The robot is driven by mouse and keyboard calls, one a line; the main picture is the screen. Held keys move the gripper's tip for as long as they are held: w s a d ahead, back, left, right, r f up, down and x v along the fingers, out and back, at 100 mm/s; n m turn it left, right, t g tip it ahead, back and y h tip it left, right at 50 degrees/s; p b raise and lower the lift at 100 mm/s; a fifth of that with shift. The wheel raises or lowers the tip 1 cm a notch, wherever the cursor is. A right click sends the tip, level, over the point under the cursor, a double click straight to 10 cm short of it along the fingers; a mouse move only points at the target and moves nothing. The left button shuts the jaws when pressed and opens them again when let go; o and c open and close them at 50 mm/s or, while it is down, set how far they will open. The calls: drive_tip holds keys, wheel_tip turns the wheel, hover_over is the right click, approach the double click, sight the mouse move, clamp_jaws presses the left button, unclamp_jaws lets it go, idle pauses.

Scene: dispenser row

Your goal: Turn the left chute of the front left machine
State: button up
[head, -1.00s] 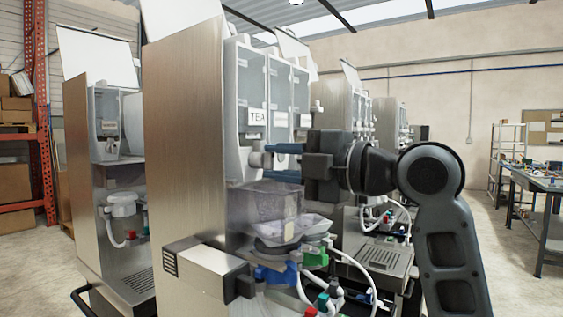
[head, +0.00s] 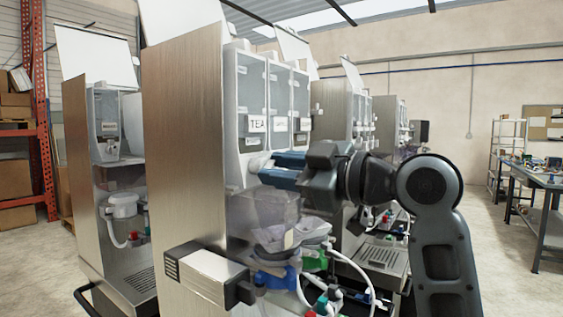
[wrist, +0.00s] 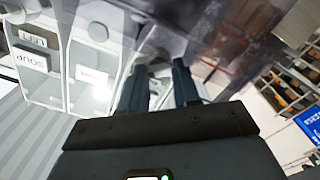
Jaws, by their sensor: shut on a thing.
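The front left machine (head: 184,140) has a brushed steel side and clear canisters in a row. The left canister (head: 251,88) carries a TEA label. Its pale left chute (head: 257,161) sticks out below it, partly hidden by my fingers. My gripper (head: 270,168) reaches in from the right, its blue fingers shut on the left chute and tilted, one above the other. In the wrist view, the two fingers of my gripper (wrist: 159,70) point up toward the machine's front. The chute between them is hard to make out there.
A clear mixing bowl housing (head: 263,210) sits right below my fingers. Blue and green fittings, hoses and a white box (head: 213,272) are lower down. Another machine (head: 112,165) stands at the left and more stand behind. A workbench (head: 540,190) is at the far right, with open floor before it.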

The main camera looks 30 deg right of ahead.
drive_tip(key=m+p, duration=0.3)
drive_tip(key=m, duration=0.9)
drive_tip(key=shift+f+m, duration=0.1)
drive_tip(key=shift+m, duration=0.3)
idle(0.3)
drive_tip(key=o, duration=0.8)
drive_tip(key=shift+c, duration=0.2)
drive_tip(key=b+v, duration=0.1)
drive_tip(key=v, duration=0.6)
drive_tip(key=shift+s+d, duration=0.15)
drive_tip(key=shift+s, duration=0.2)
